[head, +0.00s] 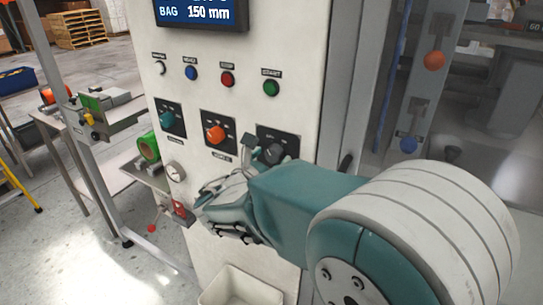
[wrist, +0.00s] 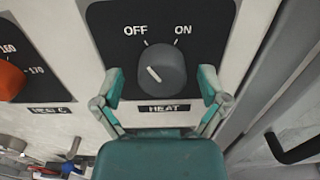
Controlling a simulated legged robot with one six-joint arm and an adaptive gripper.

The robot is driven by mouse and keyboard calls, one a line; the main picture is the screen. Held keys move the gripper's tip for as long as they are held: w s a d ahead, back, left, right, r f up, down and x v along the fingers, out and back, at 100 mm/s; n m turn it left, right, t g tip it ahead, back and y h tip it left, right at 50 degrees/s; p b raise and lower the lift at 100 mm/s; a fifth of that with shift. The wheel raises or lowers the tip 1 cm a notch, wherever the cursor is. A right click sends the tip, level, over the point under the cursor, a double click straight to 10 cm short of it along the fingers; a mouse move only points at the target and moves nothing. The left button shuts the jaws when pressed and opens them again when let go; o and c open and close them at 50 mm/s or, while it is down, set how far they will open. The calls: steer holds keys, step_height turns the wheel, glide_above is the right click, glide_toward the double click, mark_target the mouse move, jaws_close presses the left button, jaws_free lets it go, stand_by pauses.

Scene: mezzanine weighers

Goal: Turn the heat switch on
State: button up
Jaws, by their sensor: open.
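The heat switch is a dark grey round knob (wrist: 162,70) on a black plate marked OFF and ON, with a HEAT label below. Its pale pointer line slants up and left, nearer the OFF side than ON. In the head view the knob (head: 273,153) is partly covered by my arm. My gripper (wrist: 160,80) is open, with one teal-padded finger on each side of the knob. Gaps show between the fingers and the knob in the wrist view, so it is not gripped.
Left of the heat switch are an orange knob (head: 215,133) and a teal knob (head: 167,118). A row of small buttons (head: 228,79) and a display (head: 203,12) are above. A white bin (head: 241,288) is below. A grey frame post (head: 351,80) stands right of the panel.

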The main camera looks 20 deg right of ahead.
steer(key=c, duration=1.1)
steer(key=shift+c, duration=0.2)
steer(key=shift+m, duration=0.4)
steer(key=m, duration=1.1)
steer(key=o, duration=1.1)
steer(key=shift+o, duration=0.2)
